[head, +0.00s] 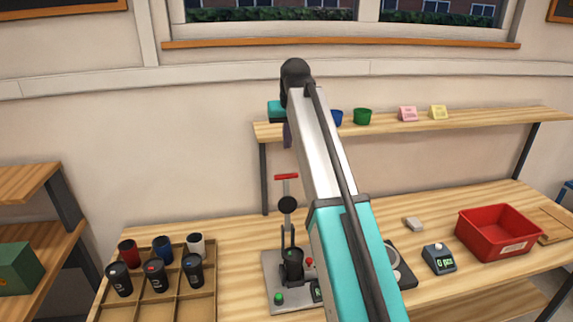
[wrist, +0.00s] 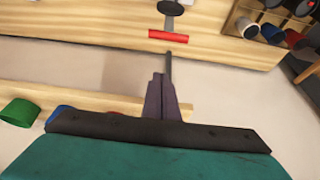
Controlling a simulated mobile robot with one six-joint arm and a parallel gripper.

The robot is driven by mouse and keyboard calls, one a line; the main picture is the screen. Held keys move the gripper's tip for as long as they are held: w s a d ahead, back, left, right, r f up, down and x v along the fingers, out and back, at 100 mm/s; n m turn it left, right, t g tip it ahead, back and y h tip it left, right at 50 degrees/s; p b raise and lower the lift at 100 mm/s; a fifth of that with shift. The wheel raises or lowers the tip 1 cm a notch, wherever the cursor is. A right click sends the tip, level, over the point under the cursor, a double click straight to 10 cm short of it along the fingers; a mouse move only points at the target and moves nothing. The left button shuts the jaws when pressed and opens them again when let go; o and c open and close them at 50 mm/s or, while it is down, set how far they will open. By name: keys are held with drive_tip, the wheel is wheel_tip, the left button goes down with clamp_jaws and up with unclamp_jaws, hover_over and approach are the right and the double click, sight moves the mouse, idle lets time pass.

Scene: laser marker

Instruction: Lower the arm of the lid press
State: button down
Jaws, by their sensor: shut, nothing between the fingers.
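The lid press (head: 272,272) stands on the workbench, with a grey base, a dark cup-like part and a green button. Its arm is raised upright, with a black disc (head: 287,204) partway up and a red crossbar handle (head: 286,177) at the top. In the wrist view the red handle (wrist: 168,37) and the disc (wrist: 171,7) show beyond my fingertips. My gripper (head: 288,136) is shut and empty, above the handle and apart from it. Its dark fingers also show in the wrist view (wrist: 161,85). My arm hides part of the press's right side.
A wooden tray (head: 200,306) with several cups stands left of the press. To the right are a small scale (head: 438,259) and a red bin (head: 497,232). A shelf (head: 385,125) with cups and cards runs behind. The space around the raised handle looks clear.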

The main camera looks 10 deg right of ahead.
drive_tip(key=shift+f, duration=0.1)
idle(0.3)
wheel_tip(320, 180, down, 9)
drive_tip(key=p, duration=0.6)
drive_tip(key=shift+s, duration=0.15)
idle(0.6)
drive_tip(key=shift+f, duration=0.1)
drive_tip(key=shift+s, duration=0.2)
idle(0.4)
